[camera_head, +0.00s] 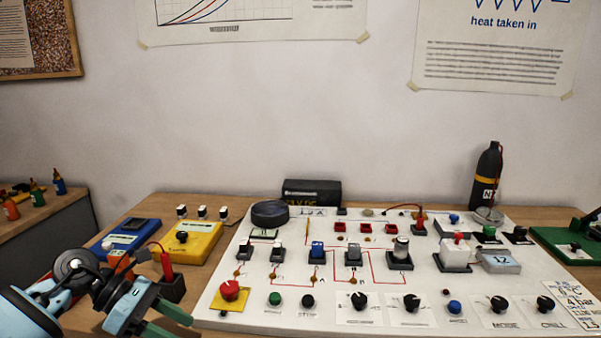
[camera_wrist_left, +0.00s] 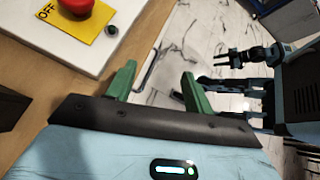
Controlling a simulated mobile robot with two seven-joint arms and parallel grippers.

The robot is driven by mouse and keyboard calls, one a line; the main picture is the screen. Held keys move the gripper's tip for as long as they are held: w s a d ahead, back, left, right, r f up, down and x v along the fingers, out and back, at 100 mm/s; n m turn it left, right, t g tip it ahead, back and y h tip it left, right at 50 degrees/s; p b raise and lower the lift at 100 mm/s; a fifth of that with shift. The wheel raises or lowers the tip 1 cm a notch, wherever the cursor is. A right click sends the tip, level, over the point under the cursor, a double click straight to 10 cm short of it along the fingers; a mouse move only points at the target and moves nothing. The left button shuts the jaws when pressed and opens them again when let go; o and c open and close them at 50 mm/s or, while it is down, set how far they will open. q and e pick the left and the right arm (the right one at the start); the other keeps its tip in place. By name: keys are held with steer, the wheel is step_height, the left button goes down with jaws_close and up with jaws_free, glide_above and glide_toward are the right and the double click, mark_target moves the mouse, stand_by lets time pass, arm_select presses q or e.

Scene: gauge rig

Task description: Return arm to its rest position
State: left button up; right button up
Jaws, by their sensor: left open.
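My left gripper (camera_head: 166,320) is at the lower left of the head view, at the front left of the white panel (camera_head: 209,319). Its two green fingers are apart with nothing between them. The left wrist view shows the open fingers (camera_wrist_left: 157,84) over the floor beyond the bench edge. The red knob (camera_wrist_left: 76,5) on its yellow OFF plate (camera_wrist_left: 86,24) is beyond them at upper left, apart from the fingers.
A red plug in a black holder (camera_head: 173,288) stands close behind my left gripper. A yellow meter (camera_head: 190,243) and a blue meter (camera_head: 130,240) lie behind it. Open floor (camera_wrist_left: 190,45) lies past the bench edge.

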arm_select(q)
steer(key=s+d+f+n+t+h+p, duration=0.2)
steer(key=s+d+n+t+h, duration=0.15)
steer(key=d+n+t, duration=0.45)
steer(key=s+d+f+n+t+h+p, duration=0.1)
steer(key=s+d+f+n+t+h, duration=0.25)
steer(key=n, duration=0.85)
steer(key=s+a+f+n+g+y+p, duration=0.1)
steer(key=s+a+f+n+y, duration=0.1)
steer(key=s+f+n+y, duration=0.3)
steer(key=s+a+f+n+y+p, duration=0.2)
steer(key=s+f+n+y, duration=0.3)
steer(key=s+n, duration=0.9)
steer(key=s+a+f+n+g+y+p, duration=0.1)
steer(key=s+a+f+n+y, duration=0.3)
steer(key=s+f+n, duration=0.4)
steer(key=shift+s+a+f+n+g+y, duration=0.25)
steer(key=shift+s+n+g+y, duration=0.1)
steer(key=shift+s+n+y, duration=0.6)
arm_select(e)
steer(key=w+r+t, duration=0.1)
steer(key=w+r, duration=0.4)
steer(key=r, duration=0.4)
steer(key=shift+d+t, duration=0.3)
steer(key=shift+d, duration=0.05)
